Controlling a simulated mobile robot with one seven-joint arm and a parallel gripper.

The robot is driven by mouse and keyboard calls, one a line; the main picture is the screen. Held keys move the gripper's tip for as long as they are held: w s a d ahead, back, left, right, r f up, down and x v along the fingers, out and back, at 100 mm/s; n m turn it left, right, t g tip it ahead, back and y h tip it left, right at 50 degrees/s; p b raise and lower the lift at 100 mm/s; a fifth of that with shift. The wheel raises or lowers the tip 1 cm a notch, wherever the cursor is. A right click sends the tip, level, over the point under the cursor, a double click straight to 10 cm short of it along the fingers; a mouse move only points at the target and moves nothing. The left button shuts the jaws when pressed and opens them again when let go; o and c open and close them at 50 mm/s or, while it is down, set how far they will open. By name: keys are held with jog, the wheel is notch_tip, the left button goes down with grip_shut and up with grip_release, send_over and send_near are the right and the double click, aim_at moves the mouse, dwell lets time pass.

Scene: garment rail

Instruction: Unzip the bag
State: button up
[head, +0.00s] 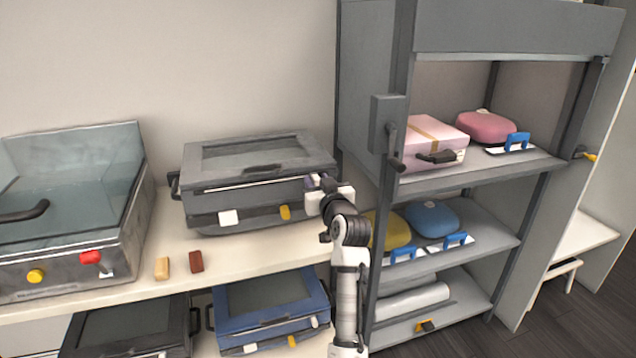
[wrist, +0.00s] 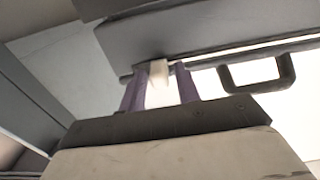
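The dark grey, boxy bag (head: 258,170) with a glassy top panel lies on the pale counter. A white tab (head: 228,217) and a yellow tab (head: 285,212) are on its front. My gripper (head: 313,184) is at the bag's right end, and its fingertips are partly hidden in the head view. In the wrist view my gripper's two purple fingers (wrist: 160,85) stand apart. A small pale tab (wrist: 157,72) hangs from a grey edge between them. I cannot tell whether either finger touches it. A dark handle (wrist: 258,84) is to the right.
A glass-lidded metal box (head: 70,215) stands at left. Two small blocks, tan (head: 162,268) and dark red (head: 196,261), lie on the counter (head: 240,250). A blue case (head: 270,300) is below. A grey shelf unit (head: 391,110) stands close right of my arm.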

grip_shut()
jog(key=p, duration=0.3)
send_over(215, 209)
jog(key=s, duration=0.5)
jog(key=shift+w+d, duration=0.2)
jog(key=shift+d, duration=0.15)
jog(key=shift+a, duration=0.1)
jog(key=shift+o, duration=1.1)
grip_release()
jog(key=shift+a, duration=0.1)
